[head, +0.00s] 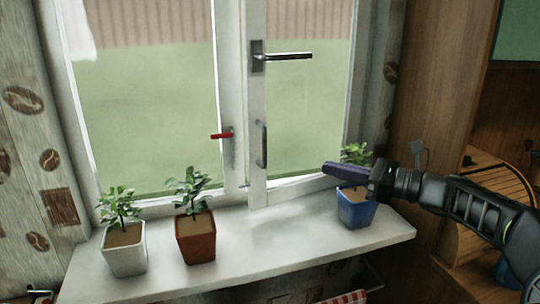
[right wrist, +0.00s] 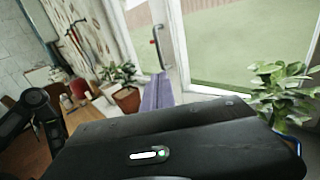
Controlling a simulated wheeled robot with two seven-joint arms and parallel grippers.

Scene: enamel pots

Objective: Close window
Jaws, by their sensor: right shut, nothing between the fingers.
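The white window has a left sash with a red handle (head: 222,134) and a right sash (head: 258,110) with a dark lever (head: 285,56) pointing right and a grey pull handle (head: 262,145). The right sash looks slightly ajar, its lower left corner standing out over the sill. My right gripper (head: 328,169) is shut and empty, in front of the right pane's lower part and above the blue pot, apart from the pull handle. Its fingers (right wrist: 157,92) also show in the right wrist view. My left gripper is not in view.
On the sill (head: 275,245) stand a white pot (head: 125,258) and a brown pot (head: 196,240) at left and a blue pot (head: 355,212) at right, each with a plant. The sill between the brown and blue pots is clear. A wooden cabinet (head: 432,100) stands at right.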

